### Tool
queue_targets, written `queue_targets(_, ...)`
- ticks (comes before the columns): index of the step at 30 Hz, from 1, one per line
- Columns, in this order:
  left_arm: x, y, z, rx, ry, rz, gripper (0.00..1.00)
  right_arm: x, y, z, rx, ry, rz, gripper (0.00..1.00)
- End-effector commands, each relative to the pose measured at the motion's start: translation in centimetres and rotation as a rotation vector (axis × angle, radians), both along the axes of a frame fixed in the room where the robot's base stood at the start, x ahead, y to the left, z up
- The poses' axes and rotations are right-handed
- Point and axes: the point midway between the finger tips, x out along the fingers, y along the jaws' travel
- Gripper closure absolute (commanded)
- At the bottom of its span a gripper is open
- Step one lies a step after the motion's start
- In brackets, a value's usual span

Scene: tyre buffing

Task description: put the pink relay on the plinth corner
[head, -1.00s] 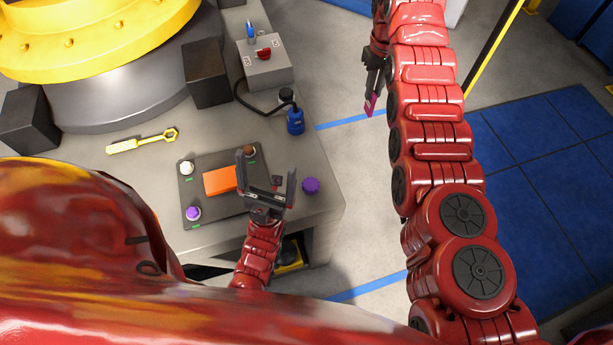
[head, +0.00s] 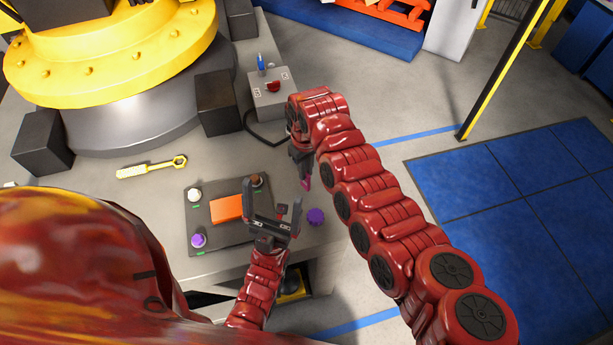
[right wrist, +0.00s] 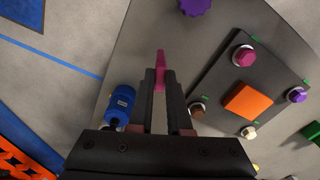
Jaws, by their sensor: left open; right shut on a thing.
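The pink relay (right wrist: 160,70) is a small magenta piece between the fingertips of my right gripper (right wrist: 160,85). In the head view only a sliver of the relay (head: 307,184) shows below the right gripper (head: 302,165), above the grey plinth (head: 150,205) near its right edge. The relay seems clear of the surface; its exact height cannot be told. My left gripper (head: 272,200) is open and empty, over the right side of a dark plate (head: 228,243). The plate carries an orange block (head: 227,208) and coloured knobs, including a magenta one (right wrist: 243,55).
A purple knob (head: 316,216) lies right of the plate.

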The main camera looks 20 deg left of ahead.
Motion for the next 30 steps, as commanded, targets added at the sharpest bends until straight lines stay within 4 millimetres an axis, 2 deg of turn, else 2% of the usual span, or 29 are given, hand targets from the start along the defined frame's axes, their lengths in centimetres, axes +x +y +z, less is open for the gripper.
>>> queue_targets(9,0.0,0.0,0.6,0.000,0.000,0.000,0.00,0.0,-0.1,-3.4,-0.003,0.002,-0.001,1.00)
queue_targets(21,0.0,0.0,0.0,0.000,0.000,0.000,0.00,0.0,-0.1,-4.1,-0.001,0.001,-0.002,1.00)
queue_targets(22,0.0,0.0,0.1,0.000,0.000,0.000,0.00,0.0,-0.1,-4.0,-0.001,0.001,-0.002,0.80)
queue_targets(26,0.0,0.0,0.2,0.000,0.000,0.000,0.00,0.0,-0.1,-3.9,-0.001,0.001,-0.002,0.57)
queue_targets(27,0.0,0.0,0.2,0.000,0.000,0.000,0.00,0.0,-0.1,-3.9,-0.001,0.001,-0.002,0.54)
queue_targets(30,0.0,0.0,0.2,0.000,0.000,0.000,0.00,0.0,-0.1,-3.9,-0.002,0.001,-0.002,0.54)
